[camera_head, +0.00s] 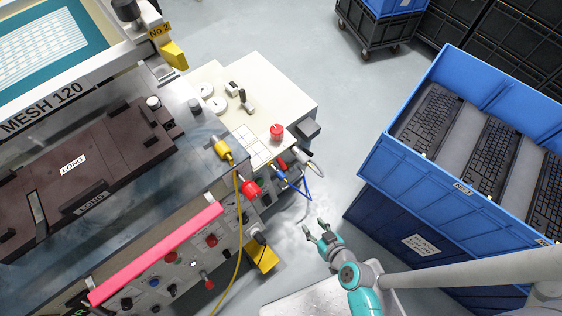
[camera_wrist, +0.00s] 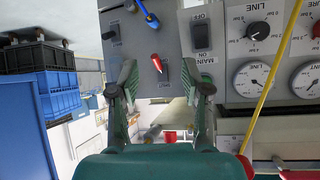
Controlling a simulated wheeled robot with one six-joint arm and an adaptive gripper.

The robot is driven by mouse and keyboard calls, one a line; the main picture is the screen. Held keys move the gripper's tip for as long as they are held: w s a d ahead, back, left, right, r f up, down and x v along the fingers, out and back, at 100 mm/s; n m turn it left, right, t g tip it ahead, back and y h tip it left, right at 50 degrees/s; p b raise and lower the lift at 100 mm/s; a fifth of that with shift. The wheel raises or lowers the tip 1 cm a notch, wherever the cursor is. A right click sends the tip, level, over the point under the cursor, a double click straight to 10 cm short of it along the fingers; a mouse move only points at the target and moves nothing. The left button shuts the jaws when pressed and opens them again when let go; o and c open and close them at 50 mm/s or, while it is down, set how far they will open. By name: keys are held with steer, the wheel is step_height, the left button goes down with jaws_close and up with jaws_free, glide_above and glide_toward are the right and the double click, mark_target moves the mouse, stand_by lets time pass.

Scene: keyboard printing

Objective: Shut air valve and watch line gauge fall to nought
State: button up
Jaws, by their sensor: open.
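My gripper (camera_head: 319,232) is open and empty in front of the machine's front panel, with floor beneath it in the head view. In the wrist view its two fingers (camera_wrist: 160,75) stand spread on either side of a small red-tipped lever (camera_wrist: 156,62).
A black MAIN switch (camera_wrist: 201,35) is close to the right finger. A second gauge (camera_wrist: 306,80) and a yellow cable (camera_wrist: 270,90) are further right. A blue crate of keyboards (camera_head: 425,174) stands right of my arm. A red button (camera_head: 277,131) tops the cream table (camera_head: 285,90).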

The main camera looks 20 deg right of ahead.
steer(key=w+d+f+n+y, duration=0.1)
steer(key=w+f+y, duration=0.15)
steer(key=w, duration=0.65)
steer(key=n+t+y, duration=0.1)
steer(key=n+y, duration=0.1)
steer(key=y, duration=0.1)
glide_toward(283, 164)
steer(key=x, duration=1.1)
steer(key=shift+w, duration=0.2)
jaws_close()
